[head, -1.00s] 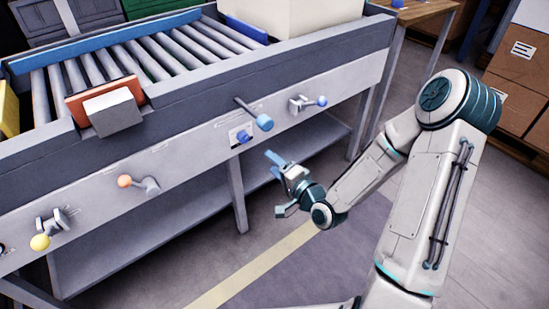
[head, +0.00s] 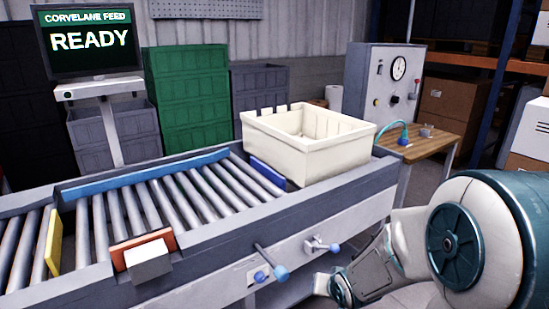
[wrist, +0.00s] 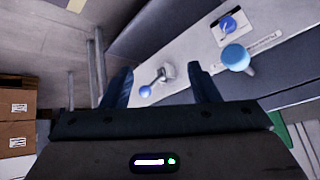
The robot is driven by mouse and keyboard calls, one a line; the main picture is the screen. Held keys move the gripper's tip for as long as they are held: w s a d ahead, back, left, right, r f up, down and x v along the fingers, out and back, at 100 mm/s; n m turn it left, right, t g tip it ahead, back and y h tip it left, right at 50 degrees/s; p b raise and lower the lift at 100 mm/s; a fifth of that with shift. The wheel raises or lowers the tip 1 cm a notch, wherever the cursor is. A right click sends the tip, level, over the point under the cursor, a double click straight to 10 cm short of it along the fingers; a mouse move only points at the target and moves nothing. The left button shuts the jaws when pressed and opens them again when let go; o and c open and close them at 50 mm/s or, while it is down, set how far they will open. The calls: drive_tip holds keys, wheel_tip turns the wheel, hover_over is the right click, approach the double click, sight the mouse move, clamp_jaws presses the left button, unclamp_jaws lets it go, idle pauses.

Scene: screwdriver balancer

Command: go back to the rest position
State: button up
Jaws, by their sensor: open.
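My gripper (wrist: 160,68) is open and empty in the wrist view, its two dark fingers spread apart. Beyond the gap between them is a small grey lever with a blue ball (wrist: 146,91) on the grey front panel; no contact is visible. The fingers do not show in the head view, where my arm fills the lower right and runs off the bottom edge. The same lever (head: 334,247) shows in the head view. To its left a rod with a blue knob (head: 279,272) sticks out; it also shows in the wrist view (wrist: 236,57).
The roller conveyor (head: 80,279) carries a cream crate (head: 345,155) behind a blue bar. A screen (head: 88,40) reads READY. A wooden table (head: 440,145) and gauge cabinet (head: 365,85) stand at the back right. Cardboard boxes (wrist: 15,127) lie left in the wrist view.

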drive_tip(key=s+r+n+g+p, duration=0.1)
drive_tip(key=s+r+g+p, duration=0.1)
drive_tip(key=s+r+p, duration=0.3)
drive_tip(key=s+d+r+g+h+p, duration=0.1)
drive_tip(key=s+r+p, duration=0.5)
drive_tip(key=s+r, duration=0.6)
wheel_tip(320, 180, up, 8)
drive_tip(key=shift+s+d+f+n+g, duration=0.2)
drive_tip(key=shift+s+n+g, duration=0.2)
drive_tip(key=shift+g, duration=0.5)
